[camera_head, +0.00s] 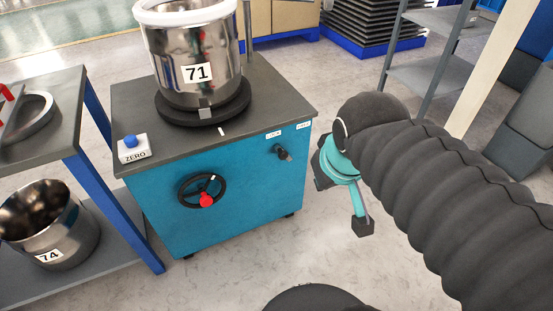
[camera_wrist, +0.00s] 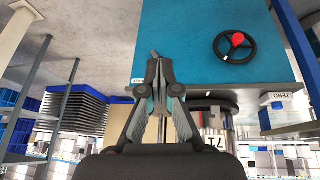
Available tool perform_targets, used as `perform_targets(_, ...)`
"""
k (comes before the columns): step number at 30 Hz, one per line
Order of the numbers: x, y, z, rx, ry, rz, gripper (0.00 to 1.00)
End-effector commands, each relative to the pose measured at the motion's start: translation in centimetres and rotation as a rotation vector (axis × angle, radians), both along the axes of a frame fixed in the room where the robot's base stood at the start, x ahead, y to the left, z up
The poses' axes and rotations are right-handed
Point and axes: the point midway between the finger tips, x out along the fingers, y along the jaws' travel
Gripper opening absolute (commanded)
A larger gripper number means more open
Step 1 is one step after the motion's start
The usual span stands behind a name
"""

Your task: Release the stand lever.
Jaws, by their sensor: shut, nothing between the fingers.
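The stand lever (camera_head: 283,152) is a small dark handle on the blue stand's (camera_head: 220,205) front face, near its upper right corner. It sits below two small white labels (camera_head: 274,133), whose words are hard to read; the lever is nearer the left one. My gripper (camera_wrist: 155,62) is shut and empty in the wrist view, with its fingertips in front of the blue face. The lever is not clear there, being largely hidden around the fingers. In the head view my wrist is right of the stand, apart from the lever, and the fingertips are hard to make out.
A steel pot marked 71 (camera_head: 196,75) stands on a black round base on the stand. The front also carries a black handwheel with a red knob (camera_head: 206,200). A ZERO button box (camera_head: 133,150) sits on top. A shelf with pot 74 (camera_head: 48,225) is left. Floor right is open.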

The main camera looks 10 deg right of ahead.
Motion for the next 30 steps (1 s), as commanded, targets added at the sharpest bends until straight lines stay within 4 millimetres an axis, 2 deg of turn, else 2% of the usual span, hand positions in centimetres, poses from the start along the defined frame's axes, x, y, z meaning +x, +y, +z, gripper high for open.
perform_targets(8, 4.5, 0.8, -1.2, -0.2, 0.135, 0.298, 0.0)
perform_targets(17, 9.7, 2.5, -3.3, -0.413, 0.281, 0.64, 0.0)
perform_targets(30, 17.4, 7.1, -8.2, -0.712, 0.504, 1.148, 0.0)
